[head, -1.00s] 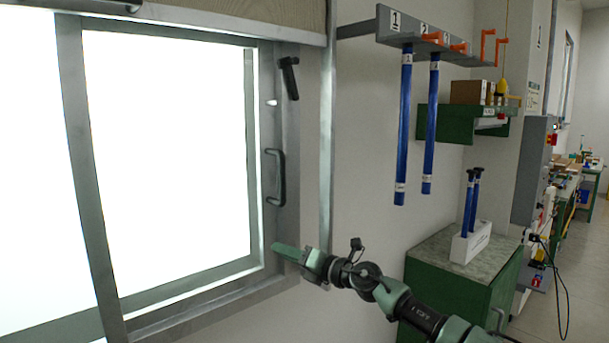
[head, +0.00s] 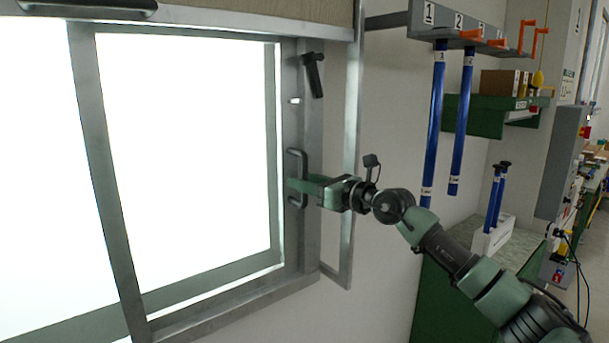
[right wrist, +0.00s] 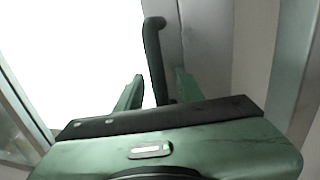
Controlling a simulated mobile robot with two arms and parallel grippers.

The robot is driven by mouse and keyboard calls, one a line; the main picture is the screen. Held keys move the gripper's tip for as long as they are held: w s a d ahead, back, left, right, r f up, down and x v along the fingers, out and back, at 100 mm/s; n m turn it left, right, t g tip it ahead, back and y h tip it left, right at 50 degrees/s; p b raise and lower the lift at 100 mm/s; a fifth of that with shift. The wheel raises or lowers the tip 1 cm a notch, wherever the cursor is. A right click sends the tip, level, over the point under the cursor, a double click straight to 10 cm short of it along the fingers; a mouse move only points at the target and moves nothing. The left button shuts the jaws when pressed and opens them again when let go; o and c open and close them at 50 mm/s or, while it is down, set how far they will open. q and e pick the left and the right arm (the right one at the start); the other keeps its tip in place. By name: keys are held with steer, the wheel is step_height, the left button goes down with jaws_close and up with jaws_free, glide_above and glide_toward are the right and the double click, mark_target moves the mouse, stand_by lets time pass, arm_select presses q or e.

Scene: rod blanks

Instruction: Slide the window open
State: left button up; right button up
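The window (head: 190,170) has a grey metal frame and bright white panes. A dark, upright bar handle (head: 297,160) sits on the right-hand stile of its sash. My right gripper (head: 296,187) is at the lower half of this handle. In the right wrist view the gripper (right wrist: 158,92) is open, with one green finger on each side of the handle (right wrist: 155,50). The right finger looks closer to the bar; contact cannot be told. A black lever (head: 314,76) on the frame above the handle hangs down, slightly tilted. My left gripper is not in view.
To the right, a grey rack (head: 470,32) holds hanging blue rods (head: 435,120). Below it stand a green cabinet (head: 445,290) and a white block (head: 492,235) with blue rods. Bare wall lies between the window and rack.

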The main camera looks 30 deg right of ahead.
jaws_close()
stand_by(1.5)
